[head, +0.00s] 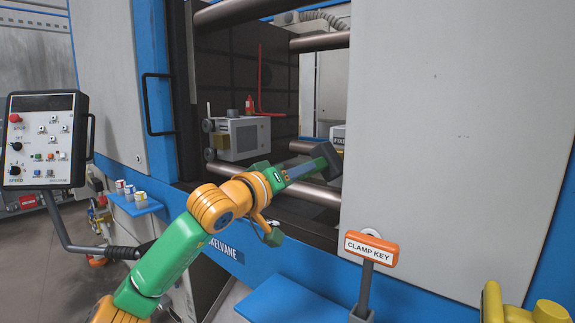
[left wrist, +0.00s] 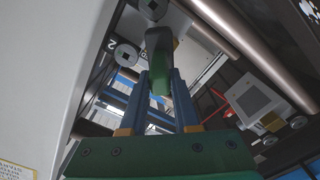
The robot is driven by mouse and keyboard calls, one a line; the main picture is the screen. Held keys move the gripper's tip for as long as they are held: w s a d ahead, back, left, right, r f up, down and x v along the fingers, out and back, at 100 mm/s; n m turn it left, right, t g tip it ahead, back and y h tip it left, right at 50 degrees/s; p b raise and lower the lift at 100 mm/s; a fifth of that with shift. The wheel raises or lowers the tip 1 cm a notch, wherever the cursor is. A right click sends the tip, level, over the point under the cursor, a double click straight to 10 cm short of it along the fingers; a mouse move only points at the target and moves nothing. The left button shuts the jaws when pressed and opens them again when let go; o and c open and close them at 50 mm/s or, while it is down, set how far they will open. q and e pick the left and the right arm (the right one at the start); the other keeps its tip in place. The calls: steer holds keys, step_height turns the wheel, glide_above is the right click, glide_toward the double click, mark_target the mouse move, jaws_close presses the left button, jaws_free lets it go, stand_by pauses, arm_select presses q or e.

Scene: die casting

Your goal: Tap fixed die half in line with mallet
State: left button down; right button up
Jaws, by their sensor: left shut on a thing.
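My left gripper (head: 307,168) reaches into the machine opening and is shut on the mallet. The mallet's dark head (head: 328,161) shows at the fingertips in the head view. In the left wrist view the green mallet handle (left wrist: 160,76) lies between the two blue fingers of the left gripper (left wrist: 161,88), with the dark head beyond. The fixed die half (head: 337,134) shows only as a pale labelled edge beside the grey door, which hides the rest. The mallet head is just below it in the picture; I cannot tell whether they touch. My right gripper is not in view.
A grey die block (head: 240,138) is on the dark platen at the opening's left. Steel tie bars (head: 318,42) cross the opening. The grey door (head: 450,130) bounds it on the right. A clamp key holder (head: 371,250) stands in front, and a control panel (head: 42,140) at left.

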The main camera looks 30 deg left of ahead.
arm_select(q)
steer(key=shift+f, duration=0.1)
steer(key=s+f+b, duration=0.1)
steer(key=s+b, duration=0.1)
steer(key=b, duration=0.1)
steer(key=shift+f, duration=0.1)
steer(key=shift+s+a, duration=0.15)
steer(key=shift+s, duration=0.75)
steer(key=w+p, duration=0.1)
steer(key=w+r+p, duration=0.1)
steer(key=w, duration=0.1)
steer(key=w+p, duration=0.1)
steer(key=p, duration=0.1)
steer(key=shift+w+r, duration=0.15)
steer(key=shift+r, duration=0.25)
steer(key=shift+f, duration=0.25)
